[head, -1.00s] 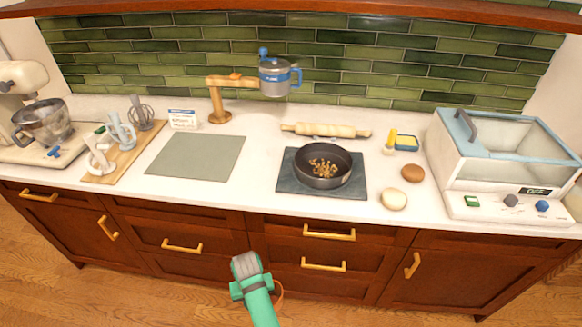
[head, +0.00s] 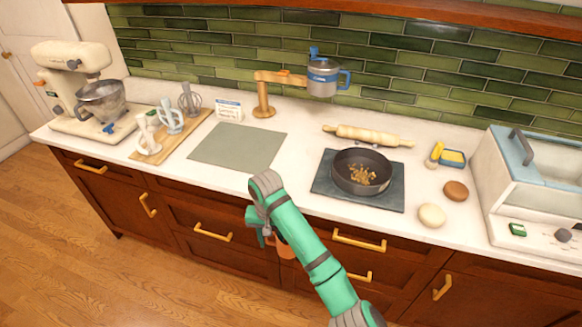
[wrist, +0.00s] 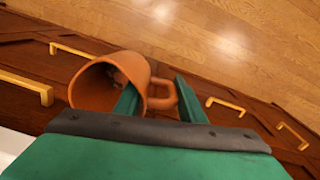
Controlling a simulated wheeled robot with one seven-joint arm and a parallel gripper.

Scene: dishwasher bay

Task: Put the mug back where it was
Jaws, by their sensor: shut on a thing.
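The mug (wrist: 108,82) is plain terracotta orange, with a loop handle (wrist: 162,95). In the wrist view its open mouth faces left and toward the camera, so it is tilted on its side. My gripper (wrist: 160,100) is shut on the mug, with one finger at its rim and the other beyond the handle. The exact contact is partly hidden. In the head view my gripper (head: 268,238) is in front of the drawers, below the counter edge. Only a bit of the orange mug (head: 286,250) shows behind my arm.
Drawer handles (head: 212,232) stick out near my gripper.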

